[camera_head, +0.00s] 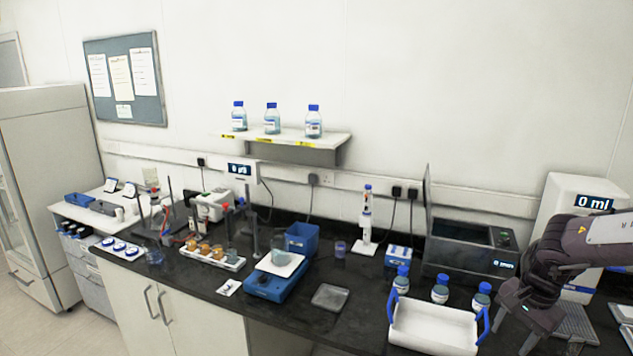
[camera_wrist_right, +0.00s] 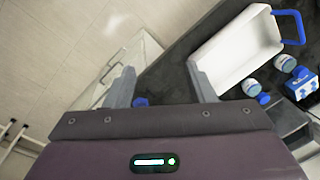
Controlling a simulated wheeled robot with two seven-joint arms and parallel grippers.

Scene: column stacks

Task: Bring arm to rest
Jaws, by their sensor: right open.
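My right arm (camera_head: 571,258) comes in from the right edge in the head view. Its dark gripper (camera_head: 520,322) hangs low at the right end of the black bench, to the right of the white tray (camera_head: 432,327) with blue handles. In the right wrist view the two grey fingers of the right gripper (camera_wrist_right: 162,85) stand wide apart. Nothing is held between them. The white tray (camera_wrist_right: 237,48) also shows there, beyond the fingers to the upper right. My left arm and left gripper are not in view.
Several blue-capped bottles (camera_head: 440,290) stand behind the tray. A dark box-shaped device (camera_head: 465,248) and a white dispenser reading 0 ml (camera_head: 560,200) are close to the right arm. A blue balance or stirrer (camera_head: 275,282) stands mid-bench. The front bench edge and floor (camera_wrist_right: 45,50) lie near the gripper.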

